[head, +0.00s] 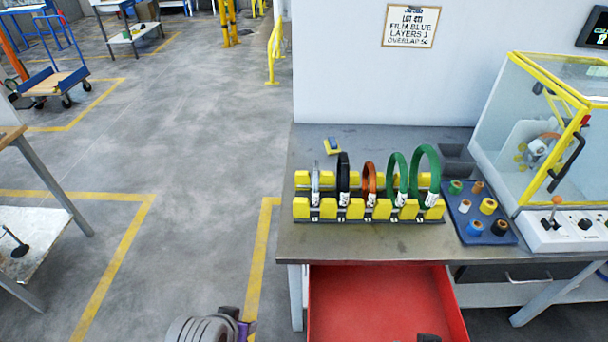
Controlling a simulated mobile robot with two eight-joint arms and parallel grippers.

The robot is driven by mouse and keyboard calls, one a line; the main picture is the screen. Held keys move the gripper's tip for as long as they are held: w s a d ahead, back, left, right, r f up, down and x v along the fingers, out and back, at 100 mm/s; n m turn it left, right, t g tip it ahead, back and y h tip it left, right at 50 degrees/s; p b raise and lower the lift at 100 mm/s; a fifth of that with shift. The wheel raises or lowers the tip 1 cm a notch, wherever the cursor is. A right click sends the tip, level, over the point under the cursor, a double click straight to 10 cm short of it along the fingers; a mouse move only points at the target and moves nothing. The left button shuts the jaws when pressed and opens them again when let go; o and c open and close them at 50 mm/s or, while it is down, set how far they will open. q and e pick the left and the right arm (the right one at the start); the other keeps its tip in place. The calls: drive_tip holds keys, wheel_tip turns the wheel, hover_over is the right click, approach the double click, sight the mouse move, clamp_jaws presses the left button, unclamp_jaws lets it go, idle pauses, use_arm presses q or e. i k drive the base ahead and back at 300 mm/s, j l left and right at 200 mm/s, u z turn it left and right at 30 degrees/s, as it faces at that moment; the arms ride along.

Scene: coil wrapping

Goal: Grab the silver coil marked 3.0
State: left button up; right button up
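The silver coil (315,178) stands upright in the leftmost slot of a black and yellow rack (368,211) on the workbench. It is a thin ring seen nearly edge-on, with a small white tag whose marking is too small to read. Its lower part is hidden in the rack. At the bottom edge, a grey ribbed part of my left arm shows with a dark and purple end, which looks like my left gripper (241,326). It is well below and left of the rack. Its fingertips are not clear. My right gripper is not clearly in view.
Black (343,173), orange (369,178) and green coils (427,167) share the rack. Right of it are a blue tray (465,226) with tape rolls and a yellow-framed machine (545,130). A red bin (385,305) sits below the bench front. Floor left of the bench is clear.

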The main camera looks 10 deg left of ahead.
sight(315, 174)
drive_tip(key=i+j, duration=0.15)
drive_tip(key=j, duration=0.2)
drive_tip(key=i+j, duration=0.15)
drive_tip(key=j, duration=0.15)
drive_tip(key=i+j, duration=0.1)
drive_tip(key=j, duration=0.25)
drive_tip(key=i+j, duration=0.15)
drive_tip(key=j, duration=0.2)
drive_tip(key=i+j, duration=0.15)
drive_tip(key=j, duration=0.2)
